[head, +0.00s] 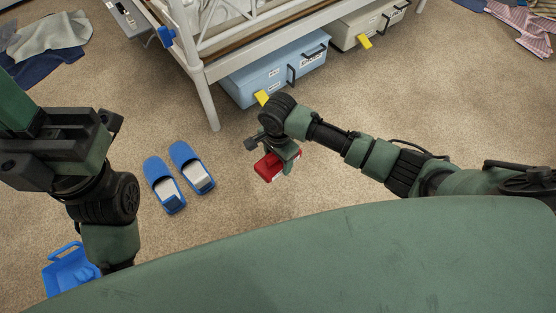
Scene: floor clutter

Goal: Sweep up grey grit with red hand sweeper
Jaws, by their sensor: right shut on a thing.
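My right gripper (284,156) reaches in from the right and is shut on the red hand sweeper (268,168), which it holds over the carpet in front of the bed. Part of the sweeper is hidden by the gripper. My left arm stands at the left edge, with its gripper (50,145) seen from above; its fingertips cannot be made out. I cannot pick out any grey grit on the speckled beige carpet.
Blue slippers (192,168) lie left of the sweeper. A bed frame (208,103) stands behind, with a blue storage box (262,82) and a pale box (352,30) under it. A blue tub or pan (62,268) is partly hidden at lower left. Cloths (50,35) lie at the far corners.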

